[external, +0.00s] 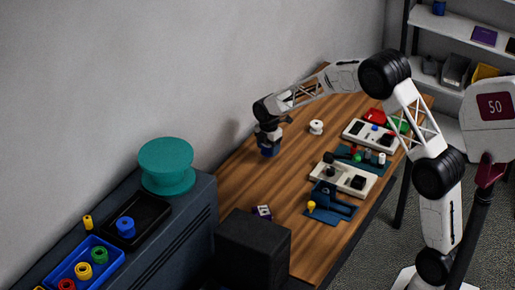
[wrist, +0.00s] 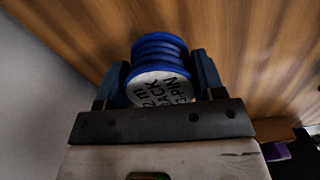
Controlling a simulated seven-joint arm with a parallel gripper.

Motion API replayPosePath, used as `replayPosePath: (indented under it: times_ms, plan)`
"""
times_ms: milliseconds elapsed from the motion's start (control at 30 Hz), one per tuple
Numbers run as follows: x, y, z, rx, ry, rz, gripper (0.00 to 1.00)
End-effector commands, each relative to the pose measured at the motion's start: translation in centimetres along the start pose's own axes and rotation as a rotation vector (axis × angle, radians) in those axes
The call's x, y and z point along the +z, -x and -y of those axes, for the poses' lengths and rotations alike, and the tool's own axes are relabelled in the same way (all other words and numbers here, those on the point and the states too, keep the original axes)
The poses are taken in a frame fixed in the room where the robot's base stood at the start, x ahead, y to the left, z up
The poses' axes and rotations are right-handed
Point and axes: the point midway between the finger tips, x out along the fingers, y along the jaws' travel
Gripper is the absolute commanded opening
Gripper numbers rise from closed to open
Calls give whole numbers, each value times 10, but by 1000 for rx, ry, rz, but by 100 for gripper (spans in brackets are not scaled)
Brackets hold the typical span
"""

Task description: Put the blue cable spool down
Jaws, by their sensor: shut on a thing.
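The blue cable spool (wrist: 160,50) is between the two fingers of my gripper (wrist: 162,72) in the wrist view. Its white end label with black print faces the camera. My gripper is shut on it. In the external view, my gripper (external: 268,138) points down at the wall side of the wooden table (external: 250,190), with the blue spool (external: 269,151) at its fingertips. I cannot tell whether the spool touches the table.
A white spool (external: 316,127) stands right of my gripper. Device boards (external: 342,179) and a blue stand (external: 330,207) occupy the table's right side. A dark cabinet at left bears a teal spool (external: 166,165), a black tray (external: 150,207) and a blue tray (external: 65,272).

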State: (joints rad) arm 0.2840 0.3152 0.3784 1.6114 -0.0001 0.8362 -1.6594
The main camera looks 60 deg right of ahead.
Motion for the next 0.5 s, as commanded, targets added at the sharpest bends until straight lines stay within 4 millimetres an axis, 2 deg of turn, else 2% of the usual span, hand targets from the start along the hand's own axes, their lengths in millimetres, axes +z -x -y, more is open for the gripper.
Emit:
replayPosePath:
  times_ms: [267,500]
  plan:
    - [0,-27,0,-1,0,0,36]
    - [0,-30,0,0,0,0,36]
